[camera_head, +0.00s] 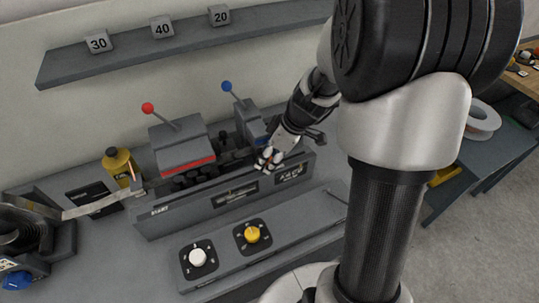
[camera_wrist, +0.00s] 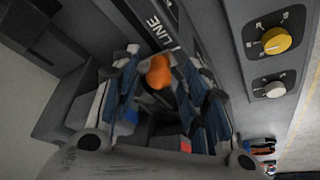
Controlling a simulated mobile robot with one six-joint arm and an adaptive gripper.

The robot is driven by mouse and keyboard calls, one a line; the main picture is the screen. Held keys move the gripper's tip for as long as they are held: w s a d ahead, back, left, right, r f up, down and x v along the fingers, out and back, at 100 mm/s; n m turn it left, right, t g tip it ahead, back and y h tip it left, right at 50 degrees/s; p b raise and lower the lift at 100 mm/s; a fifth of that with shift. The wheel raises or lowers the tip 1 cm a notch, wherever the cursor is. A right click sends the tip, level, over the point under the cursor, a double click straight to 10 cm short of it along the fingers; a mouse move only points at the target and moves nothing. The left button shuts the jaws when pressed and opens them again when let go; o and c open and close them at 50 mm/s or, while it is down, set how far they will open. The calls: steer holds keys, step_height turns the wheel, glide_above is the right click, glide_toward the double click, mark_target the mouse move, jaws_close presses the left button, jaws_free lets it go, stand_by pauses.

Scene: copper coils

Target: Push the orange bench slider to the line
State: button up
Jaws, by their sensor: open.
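The orange bench slider (camera_wrist: 158,72) shows in the wrist view as a rounded orange knob. My gripper (camera_wrist: 158,58) is open, with one finger on each side of the knob. I cannot tell whether either finger touches it. The white word LINE (camera_wrist: 154,26) is printed on the dark bench face just beyond the knob. In the head view my gripper (camera_head: 267,160) is low over the right part of the bench machine (camera_head: 190,207). There the slider is mostly hidden by the fingers.
Red-knobbed (camera_head: 148,108) and blue-knobbed (camera_head: 227,86) levers stand behind the machine's front rail. A panel in front carries a white dial (camera_head: 197,257) and a yellow dial (camera_head: 252,234). A yellow bottle (camera_head: 118,163) stands at left. A shelf (camera_head: 130,55) with numbered blocks is above.

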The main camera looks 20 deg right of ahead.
steer(key=v, duration=0.8)
stand_by(0.6)
steer(key=s+a+r+m+h, duration=0.1)
steer(key=s+a+r+m, duration=0.1)
steer(key=s, duration=0.4)
steer(key=s+a+r+m+t+h, duration=0.1)
steer(key=s+a+r+m, duration=0.2)
steer(key=s, duration=0.3)
steer(key=s+a+r+m+h, duration=0.1)
steer(key=s+a+r+m, duration=0.2)
steer(key=s, duration=0.4)
steer(key=shift+a+m, duration=0.5)
steer(key=shift+a, duration=0.45)
steer(key=shift+w+r, duration=0.1)
steer(key=shift+c, duration=0.3)
stand_by(0.9)
